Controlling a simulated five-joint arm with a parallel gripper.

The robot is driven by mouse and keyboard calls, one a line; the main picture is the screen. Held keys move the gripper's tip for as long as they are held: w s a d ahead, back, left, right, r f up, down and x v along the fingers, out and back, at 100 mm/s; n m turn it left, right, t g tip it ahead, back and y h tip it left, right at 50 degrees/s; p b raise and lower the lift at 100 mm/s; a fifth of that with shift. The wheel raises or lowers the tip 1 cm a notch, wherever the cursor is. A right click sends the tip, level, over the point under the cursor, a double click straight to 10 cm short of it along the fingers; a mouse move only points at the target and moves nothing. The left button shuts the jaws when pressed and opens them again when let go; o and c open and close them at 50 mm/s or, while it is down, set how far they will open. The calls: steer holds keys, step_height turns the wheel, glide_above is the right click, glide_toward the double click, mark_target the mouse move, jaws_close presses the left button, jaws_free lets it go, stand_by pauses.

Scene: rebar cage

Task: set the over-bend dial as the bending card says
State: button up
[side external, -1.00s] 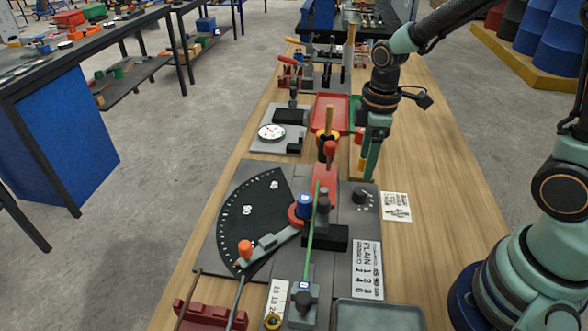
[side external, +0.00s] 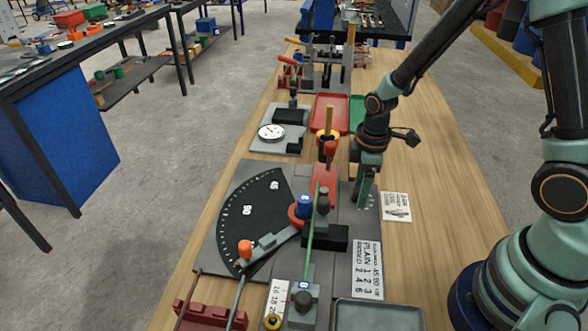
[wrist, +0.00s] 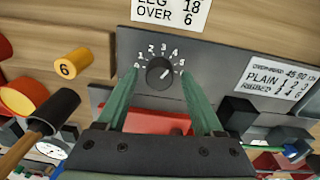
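The over-bend dial (wrist: 160,73) is a round black knob on a grey plate, ringed by white numbers, in the wrist view. Its pointer setting is too small to read surely. My gripper (wrist: 160,78) is open, with one green finger on each side of the knob and gaps visible. In the side view my gripper (side external: 365,190) is low over the plate and hides the dial. The bending card (wrist: 172,12) shows "LEG 18" and "OVER 6" at the top edge; its upper part is cut off. It lies on the bench in the side view (side external: 396,207).
A printed table (wrist: 283,82) lists PLAIN 1 2 3 and a second row 2 4 6. The bender's black angle plate (side external: 250,215) and blue-topped post (side external: 305,206) stand left of my gripper.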

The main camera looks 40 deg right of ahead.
jaws_close()
steer(key=shift+m, duration=0.4)
steer(key=m, duration=0.5)
steer(key=shift+a+m, duration=0.1)
steer(key=shift+m, duration=0.2)
steer(key=m, duration=0.5)
steer(key=shift+g, duration=0.3)
steer(key=shift+m, duration=0.4)
steer(key=shift+o, duration=1.2)
jaws_free()
